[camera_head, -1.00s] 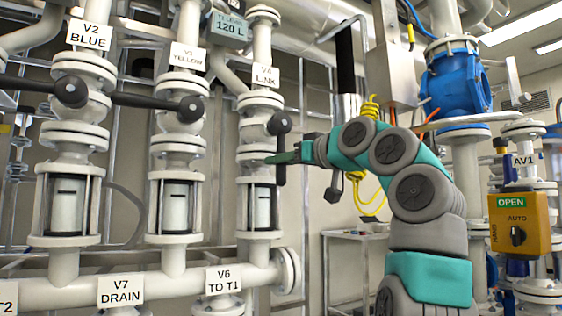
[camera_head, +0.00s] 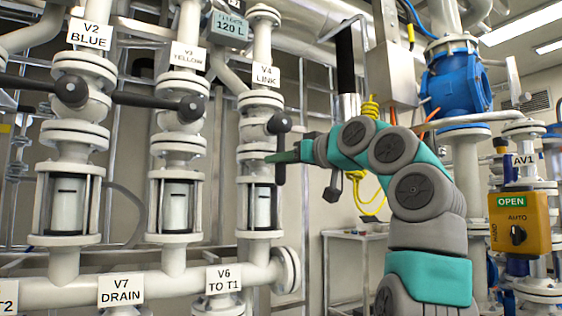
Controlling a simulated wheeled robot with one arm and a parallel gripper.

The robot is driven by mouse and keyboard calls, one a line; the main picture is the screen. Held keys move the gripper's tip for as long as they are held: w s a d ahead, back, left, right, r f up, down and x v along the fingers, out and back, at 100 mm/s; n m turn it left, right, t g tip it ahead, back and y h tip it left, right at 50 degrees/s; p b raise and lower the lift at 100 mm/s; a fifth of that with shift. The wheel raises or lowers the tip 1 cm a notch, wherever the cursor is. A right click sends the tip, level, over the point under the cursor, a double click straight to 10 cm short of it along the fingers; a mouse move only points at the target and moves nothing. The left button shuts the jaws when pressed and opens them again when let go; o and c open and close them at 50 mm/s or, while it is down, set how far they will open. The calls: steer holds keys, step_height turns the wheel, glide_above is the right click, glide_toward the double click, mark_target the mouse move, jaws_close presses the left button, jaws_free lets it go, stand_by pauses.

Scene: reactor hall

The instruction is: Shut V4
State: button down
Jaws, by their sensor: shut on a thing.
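V4 is the valve on the rightmost pipe of the left bank, under its white "V4 LINK" sign (camera_head: 264,76). Its black handle (camera_head: 280,125) has a round hub, and the lever hangs straight down along the pipe. My gripper (camera_head: 282,158) comes in from the right at the lower part of this lever. The far fingertip lies in front of the pipe's flange, just above the V4 sight glass (camera_head: 262,207).
V2's handle (camera_head: 70,91) and V3's handle (camera_head: 190,108) lie to the left, levers pointing sideways. A white pipe (camera_head: 150,283) with V7 and V6 signs runs below. A yellow AV1 box (camera_head: 519,224) reading OPEN and a small table (camera_head: 345,236) stand to the right.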

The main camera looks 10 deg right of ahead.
steer(key=shift+s+a+m+b, duration=0.25)
steer(key=shift+a+m+b, duration=0.5)
steer(key=shift+m, duration=0.15)
stand_by(1.0)
steer(key=shift+d+r, duration=0.1)
steer(key=shift+r, duration=0.05)
